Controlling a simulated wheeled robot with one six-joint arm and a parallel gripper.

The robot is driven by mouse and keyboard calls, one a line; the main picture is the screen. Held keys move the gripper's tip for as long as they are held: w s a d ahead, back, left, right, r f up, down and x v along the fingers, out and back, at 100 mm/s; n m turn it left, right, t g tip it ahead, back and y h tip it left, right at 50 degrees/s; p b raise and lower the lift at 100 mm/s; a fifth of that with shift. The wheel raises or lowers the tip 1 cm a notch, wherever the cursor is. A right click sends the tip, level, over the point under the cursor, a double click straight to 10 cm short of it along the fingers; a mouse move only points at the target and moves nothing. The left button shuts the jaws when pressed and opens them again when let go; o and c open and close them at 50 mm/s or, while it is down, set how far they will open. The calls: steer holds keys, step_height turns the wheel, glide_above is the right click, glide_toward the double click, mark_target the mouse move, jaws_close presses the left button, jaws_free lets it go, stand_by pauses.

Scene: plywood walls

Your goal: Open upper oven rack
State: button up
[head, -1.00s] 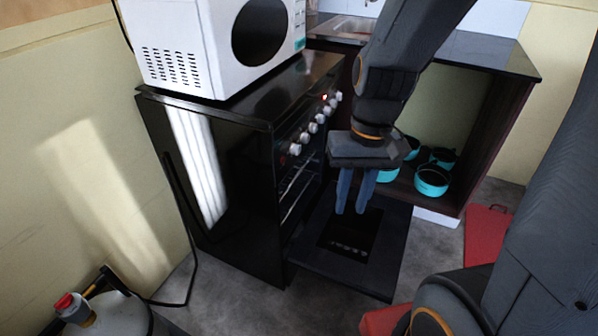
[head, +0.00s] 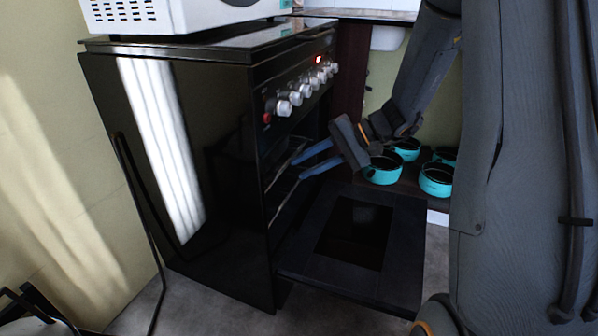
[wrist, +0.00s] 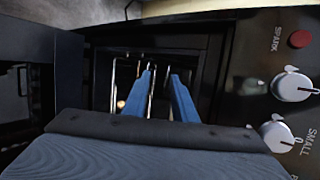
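The black oven (head: 180,150) stands at the left with its door (head: 395,250) folded down flat in front. Inside the opening, the thin metal upper rack (head: 279,172) shows as pale bars, with another rack (head: 284,207) below it. My gripper (head: 297,169) points left into the opening at about the upper rack's height. Its two blue fingers are apart, with a gap between them. In the wrist view, my gripper (wrist: 162,72) faces the bright rack bars, and one bar shows in the gap between the fingers. I cannot tell whether the fingers touch it.
Control knobs (head: 296,98) line the oven front above the opening. A white microwave (head: 170,15) sits on top. Teal pots (head: 436,180) stand on the cabinet shelf to the right.

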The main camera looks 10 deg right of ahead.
steer(key=w+d+f+m+t+y+b, duration=0.1)
steer(key=w+d+f+t+b, duration=0.25)
steer(key=w, duration=0.35)
steer(key=w+d+f+m+t+y+b, duration=0.1)
steer(key=w+d+f+t+b, duration=0.3)
steer(key=w, duration=0.3)
steer(key=w+a+f+g+b, duration=0.1)
steer(key=w+a+b, duration=0.3)
steer(key=shift+w+a, duration=0.2)
steer(key=shift+a, duration=0.15)
steer(key=shift+f, duration=0.1)
jaws_close()
stand_by(0.5)
